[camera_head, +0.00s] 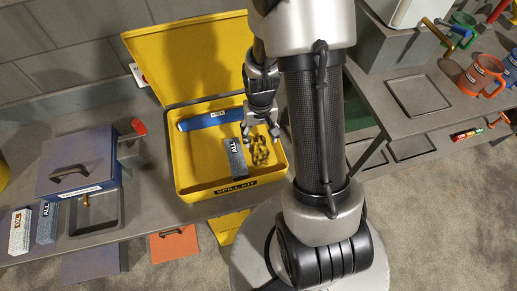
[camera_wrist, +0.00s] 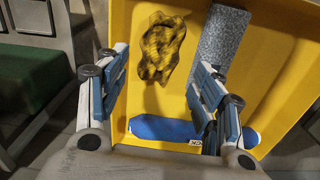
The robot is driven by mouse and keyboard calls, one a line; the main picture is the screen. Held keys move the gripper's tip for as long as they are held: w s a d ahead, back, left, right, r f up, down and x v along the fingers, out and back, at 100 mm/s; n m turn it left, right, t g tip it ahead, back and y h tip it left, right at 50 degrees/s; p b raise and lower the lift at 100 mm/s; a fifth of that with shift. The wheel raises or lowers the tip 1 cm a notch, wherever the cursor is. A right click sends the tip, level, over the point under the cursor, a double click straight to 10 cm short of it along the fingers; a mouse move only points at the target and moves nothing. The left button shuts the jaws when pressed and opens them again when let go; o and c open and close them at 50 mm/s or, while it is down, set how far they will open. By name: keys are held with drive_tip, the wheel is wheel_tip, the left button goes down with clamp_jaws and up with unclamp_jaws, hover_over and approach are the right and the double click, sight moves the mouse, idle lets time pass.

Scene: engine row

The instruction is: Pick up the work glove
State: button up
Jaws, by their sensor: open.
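The work glove (camera_head: 261,152) is a crumpled yellow and black-patterned piece lying in the right part of the open yellow spill kit case (camera_head: 195,188). In the wrist view the glove (camera_wrist: 160,47) lies on the yellow case floor, beyond and between my fingertips. My gripper (camera_head: 262,137) is open and points down over the case. In the wrist view my gripper's fingers (camera_wrist: 163,68) stand wide apart with nothing between them. My gripper partly covers the glove's upper edge in the head view.
A grey box (camera_head: 236,158) marked ALL stands beside the glove, and it shows in the wrist view (camera_wrist: 222,38). A blue roll (camera_head: 210,120) lies along the case's back. The raised yellow lid (camera_head: 185,55) stands behind.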

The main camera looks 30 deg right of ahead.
sight(259, 146)
drive_tip(key=f, duration=0.2)
drive_tip(key=f+b, duration=0.1)
drive_tip(key=f, duration=0.2)
drive_tip(key=f+b, duration=0.1)
drive_tip(key=f, duration=0.2)
drive_tip(key=shift+w+f, duration=0.1)
drive_tip(key=shift+w, duration=0.2)
drive_tip(key=shift+c, duration=0.3)
drive_tip(key=c, duration=0.7)
